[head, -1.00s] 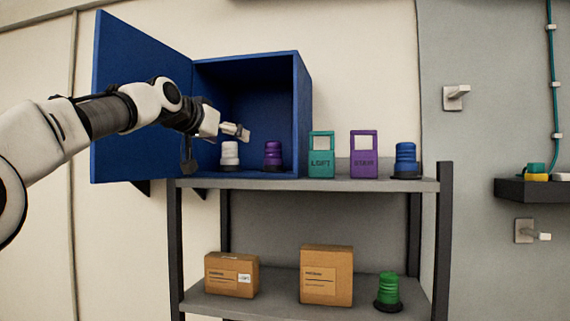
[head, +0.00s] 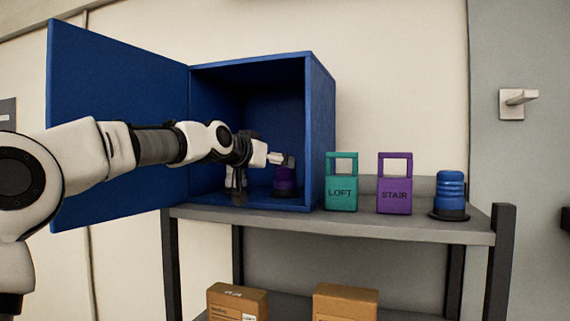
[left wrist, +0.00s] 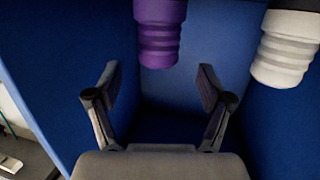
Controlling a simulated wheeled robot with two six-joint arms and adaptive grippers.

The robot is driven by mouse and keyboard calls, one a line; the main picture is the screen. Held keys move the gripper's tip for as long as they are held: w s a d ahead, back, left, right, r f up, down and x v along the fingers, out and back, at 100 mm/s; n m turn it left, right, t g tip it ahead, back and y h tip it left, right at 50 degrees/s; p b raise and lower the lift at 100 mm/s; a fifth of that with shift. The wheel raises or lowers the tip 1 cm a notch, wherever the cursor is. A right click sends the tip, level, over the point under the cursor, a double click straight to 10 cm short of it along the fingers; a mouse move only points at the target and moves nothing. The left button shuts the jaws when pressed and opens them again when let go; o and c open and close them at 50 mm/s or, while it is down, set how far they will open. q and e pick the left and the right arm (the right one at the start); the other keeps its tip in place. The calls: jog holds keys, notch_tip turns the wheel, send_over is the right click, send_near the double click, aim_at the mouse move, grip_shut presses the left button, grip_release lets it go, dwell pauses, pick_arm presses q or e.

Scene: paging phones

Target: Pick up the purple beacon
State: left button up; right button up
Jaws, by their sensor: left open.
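The purple beacon (head: 285,180) stands inside the open blue cabinet (head: 321,135), its top partly hidden by my left gripper (head: 281,159). In the left wrist view my gripper (left wrist: 160,78) is open and empty. The purple beacon (left wrist: 158,36) is at the top of that view, between the lines of the two fingers and just beyond their tips, apart from them. A white beacon (left wrist: 286,48) is beside it at the right in the wrist view. In the head view my gripper and wrist hide most or all of the white beacon. My right gripper is not in view.
The cabinet's door (head: 115,110) is swung open to the left, behind my arm. On the shelf (head: 400,225), right of the cabinet, stand a teal LOFT tag (head: 341,194), a purple STAIR tag (head: 394,195) and a blue beacon (head: 450,190). Cardboard boxes (head: 345,302) are below.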

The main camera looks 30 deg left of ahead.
pick_arm(q)
jog(key=w+p, duration=0.1)
jog(key=w, duration=0.1)
jog(key=w+p, duration=0.2)
jog(key=shift+w+f+p, duration=0.2)
jog(key=shift+w+p, duration=0.1)
jog(key=shift+w, duration=0.05)
jog(key=shift+w+f, duration=0.35)
jog(key=shift+w, duration=0.25)
jog(key=shift+s+r, duration=0.2)
grip_shut()
